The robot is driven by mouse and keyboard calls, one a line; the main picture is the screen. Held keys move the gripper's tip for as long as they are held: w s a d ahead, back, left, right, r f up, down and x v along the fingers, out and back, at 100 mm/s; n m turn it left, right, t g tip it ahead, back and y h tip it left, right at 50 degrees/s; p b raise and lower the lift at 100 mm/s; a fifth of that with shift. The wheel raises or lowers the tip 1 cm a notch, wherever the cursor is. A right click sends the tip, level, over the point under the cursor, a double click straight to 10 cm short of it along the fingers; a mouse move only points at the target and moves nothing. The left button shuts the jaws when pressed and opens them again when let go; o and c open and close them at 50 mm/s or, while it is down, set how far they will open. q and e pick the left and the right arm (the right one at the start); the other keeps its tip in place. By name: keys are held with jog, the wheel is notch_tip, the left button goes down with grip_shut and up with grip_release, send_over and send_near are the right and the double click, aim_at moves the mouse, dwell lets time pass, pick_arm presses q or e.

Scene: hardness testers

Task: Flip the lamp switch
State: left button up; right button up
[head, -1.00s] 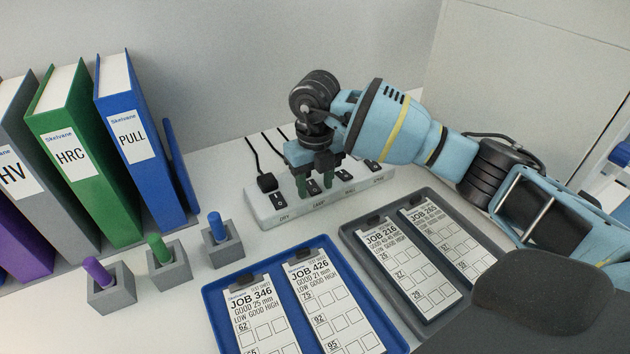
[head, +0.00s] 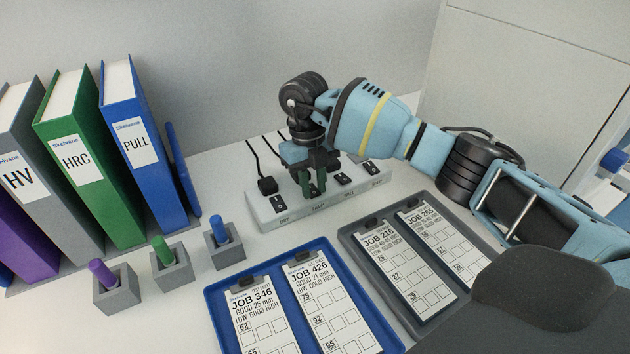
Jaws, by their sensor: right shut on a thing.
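A white power strip (head: 267,212) lies on the table near the back wall, with several black rocker switches labelled along its front edge. The label under my right gripper reads LAMP. My right gripper (head: 313,186) reaches down from above, its two green fingers at the strip's top at the LAMP position. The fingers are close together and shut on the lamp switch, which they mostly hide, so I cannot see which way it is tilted. My left gripper is not in view.
A blue tray (head: 213,312) and a grey tray (head: 372,283) with job cards lie in front of the strip. Blue, green and purple pegs in grey blocks (head: 227,252) stand left. Binders (head: 150,190) stand further left. Black cords (head: 255,160) run behind the strip.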

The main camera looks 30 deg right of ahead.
jog(key=shift+w+g, duration=0.25)
jog(key=shift+g, duration=0.75)
jog(key=o, duration=1)
jog(key=shift+r, duration=0.15)
jog(key=v, duration=0.7)
jog(key=shift+w+r, duration=0.2)
jog(key=shift+r, duration=0.05)
jog(key=shift+f, duration=0.1)
